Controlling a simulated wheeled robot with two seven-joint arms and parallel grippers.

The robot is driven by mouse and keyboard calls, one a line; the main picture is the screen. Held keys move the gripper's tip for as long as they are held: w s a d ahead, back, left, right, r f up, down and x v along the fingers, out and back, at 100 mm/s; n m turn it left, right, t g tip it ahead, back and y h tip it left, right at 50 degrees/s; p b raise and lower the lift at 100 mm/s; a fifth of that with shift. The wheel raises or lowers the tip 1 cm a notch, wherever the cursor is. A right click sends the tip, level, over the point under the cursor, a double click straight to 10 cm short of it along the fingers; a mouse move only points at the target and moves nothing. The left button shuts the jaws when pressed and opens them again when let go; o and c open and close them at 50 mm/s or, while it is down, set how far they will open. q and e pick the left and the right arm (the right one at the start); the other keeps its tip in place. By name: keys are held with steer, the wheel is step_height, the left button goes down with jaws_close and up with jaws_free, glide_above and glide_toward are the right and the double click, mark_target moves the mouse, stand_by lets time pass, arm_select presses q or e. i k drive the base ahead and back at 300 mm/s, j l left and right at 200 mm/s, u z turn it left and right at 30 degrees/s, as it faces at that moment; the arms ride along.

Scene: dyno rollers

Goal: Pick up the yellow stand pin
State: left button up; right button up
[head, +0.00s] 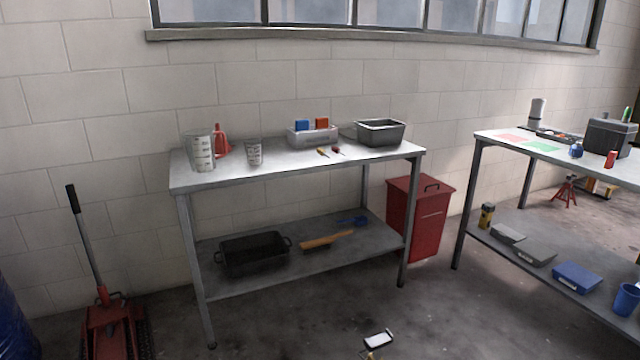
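I cannot make out a yellow stand pin for certain. A small thing with a yellow part (322,153) lies on the near table top, in front of the grey divided tray. A small yellowish bit (371,355) shows at the bottom edge of the head view, beside a white and black piece (379,339); I cannot tell what either is. A red jack stand (566,191) stands on the floor behind the right table; no pin can be made out on it. Neither of my grippers can be recognised in view.
The near table (290,171) carries clear measuring cups, a red funnel and a grey bin (380,132). Its lower shelf holds a black pan (254,255) and a brush. A red waste can (420,215) stands between the tables. A red floor jack (105,325) is at left.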

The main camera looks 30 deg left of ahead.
mark_target(321, 151)
steer(key=i+j+u, duration=0.2)
steer(key=i+j, duration=0.2)
steer(key=i+j+u, duration=0.25)
steer(key=i, duration=0.2)
steer(key=i+j+u, duration=0.2)
steer(key=i, duration=0.3)
